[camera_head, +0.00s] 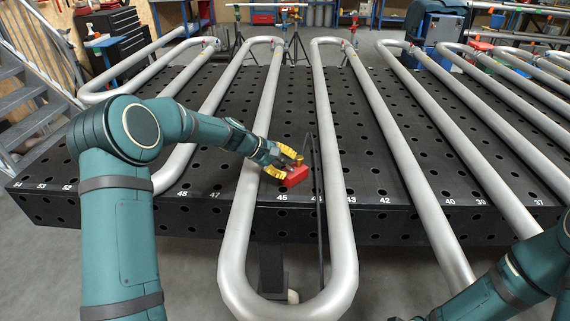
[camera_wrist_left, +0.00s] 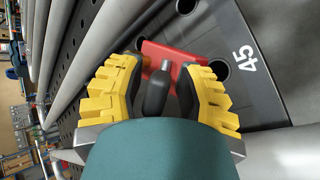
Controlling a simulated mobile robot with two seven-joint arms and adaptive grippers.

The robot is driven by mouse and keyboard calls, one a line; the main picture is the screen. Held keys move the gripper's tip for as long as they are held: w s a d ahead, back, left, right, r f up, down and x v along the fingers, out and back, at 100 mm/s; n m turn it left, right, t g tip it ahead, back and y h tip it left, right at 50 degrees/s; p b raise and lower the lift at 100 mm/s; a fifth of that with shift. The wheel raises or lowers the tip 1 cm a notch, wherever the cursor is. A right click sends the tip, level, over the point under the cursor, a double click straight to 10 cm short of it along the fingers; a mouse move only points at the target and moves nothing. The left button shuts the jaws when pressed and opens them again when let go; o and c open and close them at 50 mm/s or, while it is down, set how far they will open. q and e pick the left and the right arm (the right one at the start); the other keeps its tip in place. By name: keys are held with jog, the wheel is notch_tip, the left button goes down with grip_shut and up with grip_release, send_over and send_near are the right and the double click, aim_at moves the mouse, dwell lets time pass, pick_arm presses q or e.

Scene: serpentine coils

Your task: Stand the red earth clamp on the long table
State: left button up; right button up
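The red earth clamp (camera_head: 296,177) is at the front edge of the long black table (camera_head: 232,205), above the number 45. It has a brass-coloured knob and looks upright; whether its base touches the table I cannot tell. My left gripper (camera_head: 283,161) is at the clamp, its yellow fingers spread on either side of it. In the left wrist view the red clamp (camera_wrist_left: 175,58) shows beyond the fingertips, and its black handle (camera_wrist_left: 155,92) lies between the fingers (camera_wrist_left: 160,85). Whether the pads press on the handle is unclear. My right gripper is out of view; only its arm shows.
Long steel serpentine pipes (camera_head: 265,100) lie across the table on both sides of the clamp and overhang its front edge. A thin black cable (camera_head: 320,215) hangs over the edge beside the clamp. Perforated table top is bare between the pipes. Metal stairs (camera_head: 35,110) stand at left.

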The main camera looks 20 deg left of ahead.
pick_arm(q)
jog(key=p+v, duration=0.2)
jog(key=v, duration=1)
dwell(0.4)
